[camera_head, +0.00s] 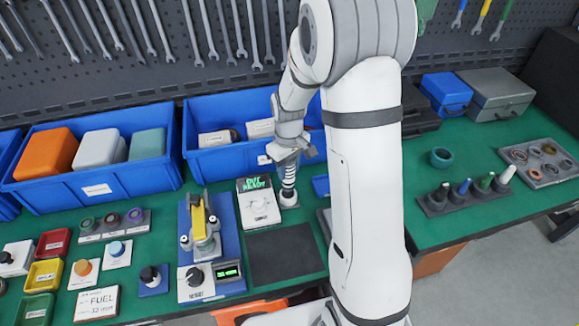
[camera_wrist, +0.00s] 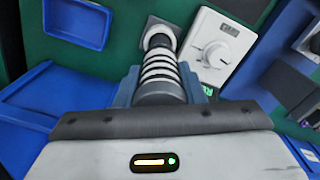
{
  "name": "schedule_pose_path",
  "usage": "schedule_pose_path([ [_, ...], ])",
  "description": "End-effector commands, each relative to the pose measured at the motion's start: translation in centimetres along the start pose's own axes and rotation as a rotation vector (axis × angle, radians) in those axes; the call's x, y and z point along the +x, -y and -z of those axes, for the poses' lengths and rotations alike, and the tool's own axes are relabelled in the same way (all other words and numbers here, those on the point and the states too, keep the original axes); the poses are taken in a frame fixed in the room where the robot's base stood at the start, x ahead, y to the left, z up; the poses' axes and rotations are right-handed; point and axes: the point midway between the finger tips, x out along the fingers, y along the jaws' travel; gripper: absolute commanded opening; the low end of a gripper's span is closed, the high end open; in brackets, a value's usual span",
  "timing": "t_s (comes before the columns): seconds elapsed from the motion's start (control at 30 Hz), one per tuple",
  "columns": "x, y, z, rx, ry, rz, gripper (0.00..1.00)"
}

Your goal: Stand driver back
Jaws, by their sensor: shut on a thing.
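The driver (camera_head: 288,178), with black and white rings, hangs roughly upright under my gripper (camera_head: 291,152). In the wrist view the driver (camera_wrist: 160,78) lies between the jaws of my gripper (camera_wrist: 160,98), which are shut on it. Its far end meets a small grey-white square base (camera_wrist: 157,31) on the green bench. That base also shows in the head view (camera_head: 289,204). I cannot tell whether the driver's end is seated in the base or just above it.
A white dial unit (camera_head: 260,207) with a green display stands close left of the driver. Blue bins (camera_head: 215,160) stand behind. A yellow-levered fixture (camera_head: 207,235) is further left. A dark mat (camera_head: 283,254) lies clear in front. My arm hides the bench to the right.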

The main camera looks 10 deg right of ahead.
Motion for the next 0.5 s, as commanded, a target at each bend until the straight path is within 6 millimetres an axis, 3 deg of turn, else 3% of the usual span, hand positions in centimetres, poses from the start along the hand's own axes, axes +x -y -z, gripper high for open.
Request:
schedule_pose_path([
  [0.5,0.39,0.03,0.08,-0.001,-0.002,-0.001,0.04],
])
